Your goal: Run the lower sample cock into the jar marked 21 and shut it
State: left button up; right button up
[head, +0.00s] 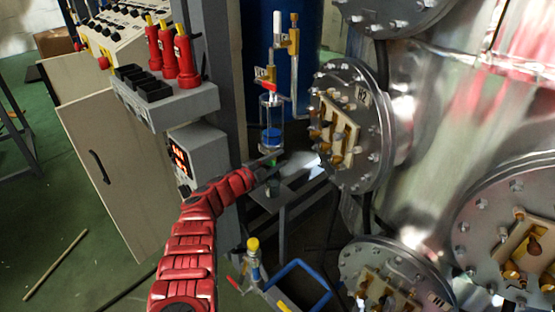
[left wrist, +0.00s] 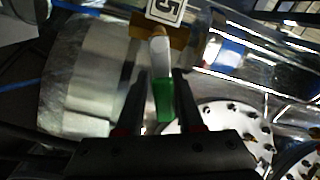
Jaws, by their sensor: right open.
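My left gripper (head: 272,157) is at the end of the red arm, below a glass vessel with a blue band, by the round flange. In the left wrist view, its two dark fingers (left wrist: 163,85) stand on either side of a green handle (left wrist: 165,100). I cannot tell whether they press on it. The handle has a white upper part under a brass block and a tag reading 5 (left wrist: 165,9). A small dark-green container (head: 272,188) stands on a stand below the gripper. I cannot read 21 on any jar. My right gripper is not in view.
The glass vessel (head: 271,120) hangs below brass cocks with a red lever (head: 268,87). A bolted flange (head: 355,125) of the steel tank is close on the right. A grey post and switch box (head: 165,95) stand on the left. A yellow-topped valve (head: 253,246) is low in front.

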aim_at(271, 165)
pick_arm(q)
jog(key=shift+w+a+r, duration=0.1)
jog(key=shift+a+r, duration=0.05)
jog(key=shift+r, duration=0.25)
jog(key=s+a+f+m+b, duration=0.1)
jog(key=m+b, duration=0.1)
jog(key=s+f+m+b, duration=0.1)
jog(key=m+b, duration=0.1)
jog(key=shift+s+a+f, duration=0.1)
jog(key=shift+s+a, duration=0.05)
jog(key=shift+a, duration=0.2)
jog(key=v, duration=1.5)
jog(key=s+d+f+g+h+p, duration=0.1)
jog(key=s+d+g+h+p, duration=0.4)
jog(key=s+d, duration=0.6)
jog(key=s+r+t+h+p, duration=0.1)
jog(key=s+r+h, duration=0.5)
jog(key=s, duration=0.7)
jog(key=shift+a+r+n+t+h+p, duration=0.2)
jog(key=shift+a+n+t+h+p, duration=0.15)
jog(key=shift+h, duration=0.25)
